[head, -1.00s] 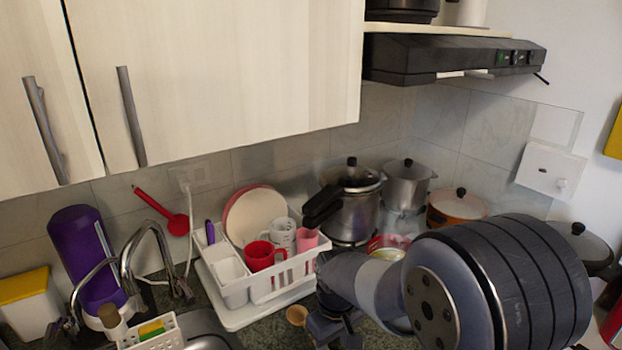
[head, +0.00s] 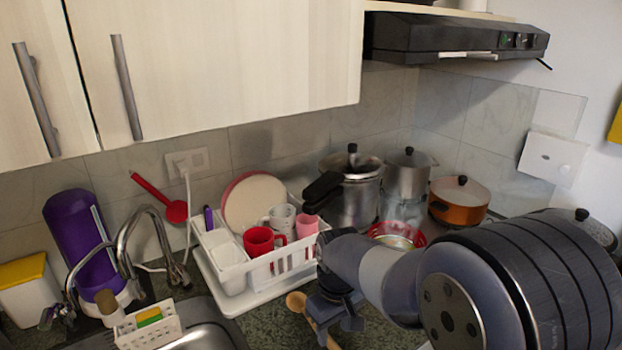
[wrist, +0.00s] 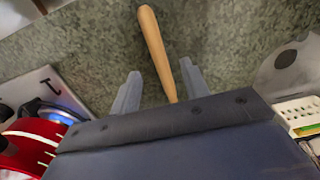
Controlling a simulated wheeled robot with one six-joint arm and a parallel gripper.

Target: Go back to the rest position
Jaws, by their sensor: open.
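My gripper (wrist: 160,88) is open in the wrist view, with its two fingers apart above the green stone counter. A wooden spoon handle (wrist: 155,48) shows between and beyond the fingers; I cannot tell how far below them it lies.
A white dish rack (head: 235,278) with cups and plates stands left of my arm. Pots (head: 352,200) and a red bowl (head: 398,232) are behind it. The sink and faucet (head: 150,225) are at left. Cupboards (head: 220,70) and a black range hood (head: 455,40) hang above.

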